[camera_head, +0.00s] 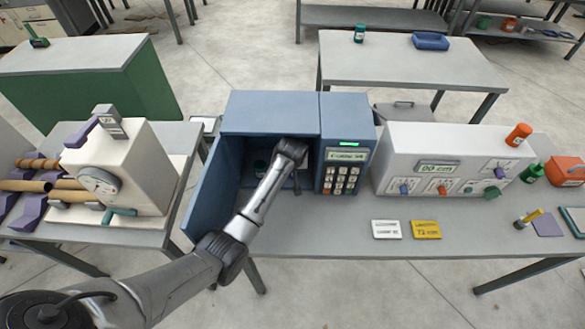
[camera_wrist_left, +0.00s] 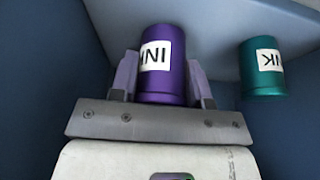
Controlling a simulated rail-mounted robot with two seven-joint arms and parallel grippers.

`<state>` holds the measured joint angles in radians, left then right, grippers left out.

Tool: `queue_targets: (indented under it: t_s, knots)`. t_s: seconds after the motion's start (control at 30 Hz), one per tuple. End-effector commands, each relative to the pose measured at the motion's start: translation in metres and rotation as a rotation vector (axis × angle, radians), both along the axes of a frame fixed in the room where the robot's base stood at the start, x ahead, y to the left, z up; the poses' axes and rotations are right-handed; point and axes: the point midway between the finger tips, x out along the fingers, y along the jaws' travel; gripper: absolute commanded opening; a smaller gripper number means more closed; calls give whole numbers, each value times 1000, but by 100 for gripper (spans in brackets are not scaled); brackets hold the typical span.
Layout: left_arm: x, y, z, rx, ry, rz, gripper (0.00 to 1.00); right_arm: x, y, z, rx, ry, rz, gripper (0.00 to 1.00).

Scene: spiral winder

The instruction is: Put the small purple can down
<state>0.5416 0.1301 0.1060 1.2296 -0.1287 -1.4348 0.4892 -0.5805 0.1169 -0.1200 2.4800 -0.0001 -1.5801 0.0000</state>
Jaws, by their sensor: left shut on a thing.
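The small purple can (camera_wrist_left: 162,85) with a white label is between the fingers of my left gripper (camera_wrist_left: 163,85) in the left wrist view. The gripper is shut on it. In the head view my left arm reaches into the open blue box (camera_head: 270,115) with a keypad; the gripper's fingers and the purple can are hidden there by the arm and the box. A teal can (camera_wrist_left: 262,68) with a white label stands inside the box, to the right of the purple can and apart from it in the wrist view. My right gripper is not in view.
The blue box's door (camera_head: 213,190) stands open at its left. A grey-white control unit (camera_head: 430,155) stands to the right of the box. White (camera_head: 386,229) and yellow (camera_head: 426,229) cards lie on the table in front. A winder machine (camera_head: 118,165) is on the left table.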

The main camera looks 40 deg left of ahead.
Motion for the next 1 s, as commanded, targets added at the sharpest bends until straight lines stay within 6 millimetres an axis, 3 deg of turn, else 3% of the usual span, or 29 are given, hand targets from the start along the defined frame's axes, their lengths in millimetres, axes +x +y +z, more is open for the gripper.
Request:
queue_targets:
  t_s: [0.2,0.63,0.67,0.9,1.0]
  knots:
    - [4,3,-14,0,1,-1,18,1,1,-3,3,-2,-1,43]
    - [4,3,-18,-1,1,0,18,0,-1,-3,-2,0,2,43]
    - [4,3,-18,-1,1,0,44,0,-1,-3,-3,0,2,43]
    - [4,3,-18,-1,1,0,67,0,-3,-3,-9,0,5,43]
    - [4,3,-18,-1,0,0,68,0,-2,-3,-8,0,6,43]
